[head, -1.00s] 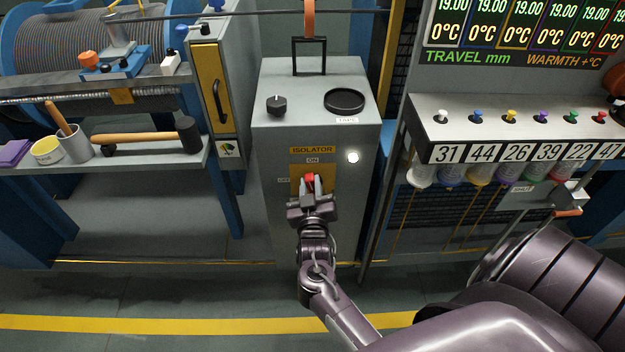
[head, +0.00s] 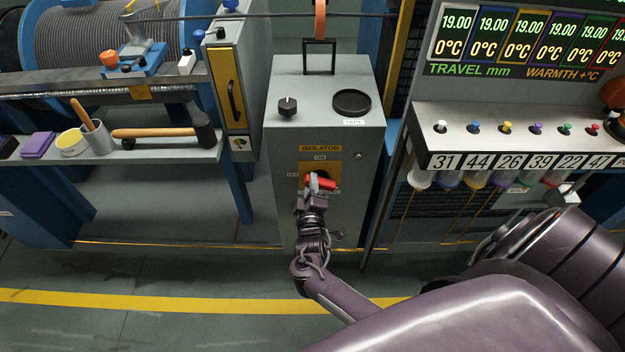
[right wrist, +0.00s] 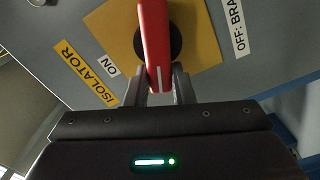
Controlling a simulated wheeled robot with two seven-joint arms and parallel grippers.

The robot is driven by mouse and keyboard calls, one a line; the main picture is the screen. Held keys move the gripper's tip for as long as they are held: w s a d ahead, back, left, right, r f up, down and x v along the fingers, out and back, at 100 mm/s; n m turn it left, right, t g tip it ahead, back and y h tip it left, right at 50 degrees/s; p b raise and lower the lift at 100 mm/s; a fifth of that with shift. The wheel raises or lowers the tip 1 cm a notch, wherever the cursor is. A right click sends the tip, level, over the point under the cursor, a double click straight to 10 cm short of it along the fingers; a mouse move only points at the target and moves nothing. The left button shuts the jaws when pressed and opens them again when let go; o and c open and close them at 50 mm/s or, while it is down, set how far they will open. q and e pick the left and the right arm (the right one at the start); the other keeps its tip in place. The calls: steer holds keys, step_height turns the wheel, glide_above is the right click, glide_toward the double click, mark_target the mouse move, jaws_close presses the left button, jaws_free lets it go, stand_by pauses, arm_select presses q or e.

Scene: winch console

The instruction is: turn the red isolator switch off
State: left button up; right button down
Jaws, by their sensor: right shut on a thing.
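The red isolator switch (head: 327,184) is on the front of a grey cabinet, over a yellow plate (head: 333,170) with an ON label above it. My right gripper (head: 314,186) is shut on the handle. In the right wrist view the red handle (right wrist: 154,45) runs down between the two fingers (right wrist: 159,87), in front of a dark round hub (right wrist: 174,42). An OFF label (right wrist: 238,27) shows at the right there. The round lamp (head: 359,156) looks dark. My left gripper is not in view.
On the cabinet top are a black knob (head: 288,106) and a round black disc (head: 352,102). A shelf with a mallet (head: 160,133) is at the left. A row of coloured buttons (head: 507,127) is at the right. Open floor lies in front of the cabinet.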

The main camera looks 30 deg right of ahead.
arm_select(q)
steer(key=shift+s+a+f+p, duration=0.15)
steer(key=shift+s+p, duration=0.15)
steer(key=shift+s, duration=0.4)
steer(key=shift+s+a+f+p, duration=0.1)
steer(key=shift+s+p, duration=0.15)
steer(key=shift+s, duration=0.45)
arm_select(e)
steer(key=shift+w+f+n, duration=0.1)
steer(key=shift+f+n, duration=0.1)
steer(key=shift+n, duration=0.9)
steer(key=shift+w+f+n, duration=0.1)
steer(key=shift+f+n, duration=0.1)
steer(key=shift+n, duration=0.9)
steer(key=shift+s, duration=0.1)
steer(key=c, duration=1.2)
jaws_free()
steer(key=shift+f, duration=0.1)
steer(key=shift+c, duration=0.2)
steer(key=shift+a, duration=0.1)
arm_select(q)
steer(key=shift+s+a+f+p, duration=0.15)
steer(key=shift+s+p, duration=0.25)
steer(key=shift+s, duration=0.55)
arm_select(e)
steer(key=v, duration=0.7)
steer(key=shift+s+a, duration=0.2)
steer(key=shift+s, duration=0.15)
